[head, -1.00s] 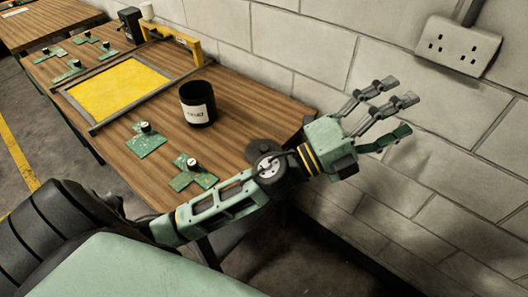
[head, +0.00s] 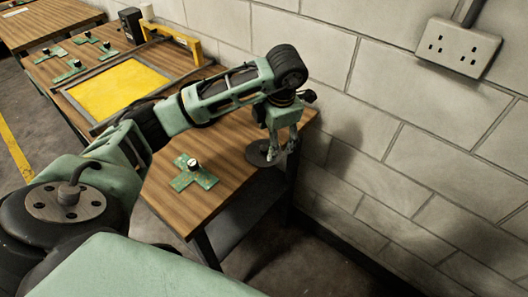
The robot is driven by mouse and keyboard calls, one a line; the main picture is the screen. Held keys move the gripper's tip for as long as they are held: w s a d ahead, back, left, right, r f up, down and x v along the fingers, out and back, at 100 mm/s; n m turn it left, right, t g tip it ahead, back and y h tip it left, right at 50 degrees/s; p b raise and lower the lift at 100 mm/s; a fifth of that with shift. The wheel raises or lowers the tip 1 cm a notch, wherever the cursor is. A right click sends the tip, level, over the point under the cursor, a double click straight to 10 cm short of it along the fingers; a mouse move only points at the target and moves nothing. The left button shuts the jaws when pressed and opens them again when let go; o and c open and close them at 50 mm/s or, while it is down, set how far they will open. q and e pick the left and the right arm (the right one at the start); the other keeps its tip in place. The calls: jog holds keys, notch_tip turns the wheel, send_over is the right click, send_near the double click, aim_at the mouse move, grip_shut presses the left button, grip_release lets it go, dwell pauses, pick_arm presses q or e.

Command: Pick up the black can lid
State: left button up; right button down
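The black can lid (head: 258,156) is a dark flat disc at the right end of the wooden table, close to its edge. My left gripper (head: 279,154) points down at the lid's right side, with its fingertips at or very near the rim. I cannot tell whether the fingers touch the lid or have closed on it. Part of the lid is hidden behind the fingers. My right gripper is not in view.
A green cross-shaped plate with a knob (head: 193,174) lies on the table's near part. A yellow framed panel (head: 108,87) and several green plates lie farther back. The block wall (head: 400,130) with a socket (head: 458,46) stands close on the right.

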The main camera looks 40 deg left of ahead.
aim_at(264, 151)
pick_arm(q)
jog(key=f+p, duration=0.1)
jog(key=f, duration=0.2)
jog(key=a+f+p, duration=0.1)
jog(key=f+p, duration=0.1)
jog(key=f, duration=0.1)
jog(key=shift+a+f, duration=0.15)
jog(key=shift+f, duration=0.05)
jog(key=shift+w+f, duration=0.1)
jog(key=shift+f, duration=0.25)
jog(key=c, duration=0.9)
jog(key=shift+c, duration=0.2)
